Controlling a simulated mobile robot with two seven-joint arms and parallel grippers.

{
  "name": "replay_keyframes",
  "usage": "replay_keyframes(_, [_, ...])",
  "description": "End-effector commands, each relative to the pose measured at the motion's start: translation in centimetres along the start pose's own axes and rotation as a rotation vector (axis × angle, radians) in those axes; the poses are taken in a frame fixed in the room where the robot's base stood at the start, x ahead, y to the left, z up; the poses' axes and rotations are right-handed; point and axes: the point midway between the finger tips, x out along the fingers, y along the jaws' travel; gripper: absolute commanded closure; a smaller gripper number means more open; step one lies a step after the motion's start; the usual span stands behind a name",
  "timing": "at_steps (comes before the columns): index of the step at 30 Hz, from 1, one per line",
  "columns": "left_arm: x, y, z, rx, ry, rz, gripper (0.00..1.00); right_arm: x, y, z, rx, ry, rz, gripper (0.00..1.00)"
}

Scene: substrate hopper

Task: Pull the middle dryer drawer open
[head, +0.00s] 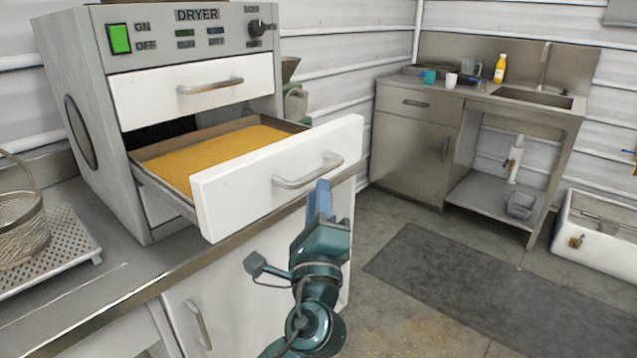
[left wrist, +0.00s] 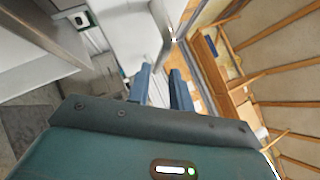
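The grey dryer (head: 75,60) stands on the counter at the left of the head view. Its middle drawer (head: 290,165) is pulled well out, showing a tray filled with yellow-orange material (head: 215,155). The drawer's bar handle (head: 308,174) is on the white front. My left gripper (head: 321,190) is just below and in front of the handle's right end. In the left wrist view its two blue fingers (left wrist: 162,82) are apart, with nothing clearly held between them. A grey bar, apparently the handle (left wrist: 163,42), shows beyond the fingertips. My right gripper is not in view.
The top drawer (head: 190,90) above is closed. A wire basket (head: 20,220) and a perforated tray (head: 60,245) sit on the counter at left. A steel sink unit (head: 415,140) stands at the back. Floor with a dark mat (head: 460,280) lies open at right.

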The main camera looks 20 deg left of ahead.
Motion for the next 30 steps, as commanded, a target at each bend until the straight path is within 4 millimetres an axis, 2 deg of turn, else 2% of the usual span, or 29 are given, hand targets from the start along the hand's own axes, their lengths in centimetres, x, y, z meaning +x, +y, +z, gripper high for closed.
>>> replay_keyframes(1, [-1.4, 0.4, -0.2, -0.001, 0.003, 0.004, 0.78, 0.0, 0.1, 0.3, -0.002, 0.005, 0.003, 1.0])
replay_keyframes(6, [-4.9, 0.3, -0.1, -0.002, 0.002, 0.003, 0.78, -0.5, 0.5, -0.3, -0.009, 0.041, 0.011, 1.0])
replay_keyframes(12, [-7.2, 0.1, -0.1, -0.001, 0.0, 0.002, 0.78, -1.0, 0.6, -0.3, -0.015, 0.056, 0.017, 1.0])
replay_keyframes(27, [-7.7, 0.0, 0.0, -0.001, -0.001, 0.001, 0.78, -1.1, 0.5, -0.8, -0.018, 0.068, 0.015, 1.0])
replay_keyframes(30, [-7.7, 0.7, 0.2, -0.025, 0.001, 0.03, 0.78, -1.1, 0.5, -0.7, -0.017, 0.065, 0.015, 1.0])
